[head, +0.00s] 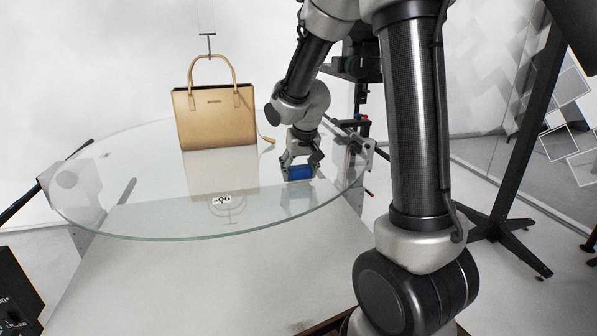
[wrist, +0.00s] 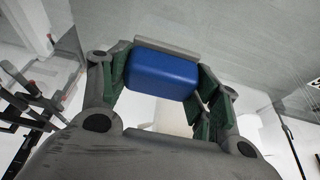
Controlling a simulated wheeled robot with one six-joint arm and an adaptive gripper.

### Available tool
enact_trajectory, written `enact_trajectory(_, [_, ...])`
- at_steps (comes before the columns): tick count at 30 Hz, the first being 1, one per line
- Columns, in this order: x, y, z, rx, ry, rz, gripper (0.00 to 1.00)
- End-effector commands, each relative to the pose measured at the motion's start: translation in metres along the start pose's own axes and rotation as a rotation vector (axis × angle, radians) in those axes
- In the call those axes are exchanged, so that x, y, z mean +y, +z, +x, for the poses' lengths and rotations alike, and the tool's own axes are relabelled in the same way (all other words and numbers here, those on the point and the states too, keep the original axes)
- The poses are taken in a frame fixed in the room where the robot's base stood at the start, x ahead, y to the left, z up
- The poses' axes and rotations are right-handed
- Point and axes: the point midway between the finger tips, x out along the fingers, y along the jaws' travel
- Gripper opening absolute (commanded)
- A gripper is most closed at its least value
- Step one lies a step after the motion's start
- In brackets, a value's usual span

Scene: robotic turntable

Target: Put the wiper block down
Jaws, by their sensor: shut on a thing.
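The wiper block (head: 299,172) is a blue block with a pale grey strip along one long side. In the head view it is at the right part of the round glass turntable (head: 110,220), close to the glass; I cannot tell whether it touches. In the wrist view the wiper block (wrist: 162,74) sits between both fingers, its grey strip on the far side. My gripper (head: 301,165) points down over the glass and is shut on the block. It also shows in the wrist view (wrist: 160,82).
A tan handbag (head: 215,118) stands on the glass left of my gripper, its handle under a hanging hook (head: 207,40). A small white label (head: 222,199) marked 90 is near the front. The front left of the glass is clear. A black stand (head: 515,150) is at the right.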

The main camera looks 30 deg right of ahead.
Motion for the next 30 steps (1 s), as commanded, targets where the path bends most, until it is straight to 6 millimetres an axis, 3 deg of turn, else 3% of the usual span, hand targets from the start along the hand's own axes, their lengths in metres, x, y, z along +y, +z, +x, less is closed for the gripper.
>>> enact_trajectory(13, [0.0,0.004,0.009,0.001,0.0,0.001,0.4])
enact_trajectory(14, [0.0,0.003,0.008,0.001,0.0,0.001,0.68])
enact_trajectory(17, [0.0,0.003,0.008,0.001,0.0,0.001,0.84])
enact_trajectory(26, [0.0,0.003,0.008,0.001,0.0,0.001,0.84])
enact_trajectory(30, [0.0,0.002,-0.002,0.003,0.0,0.0,0.84])
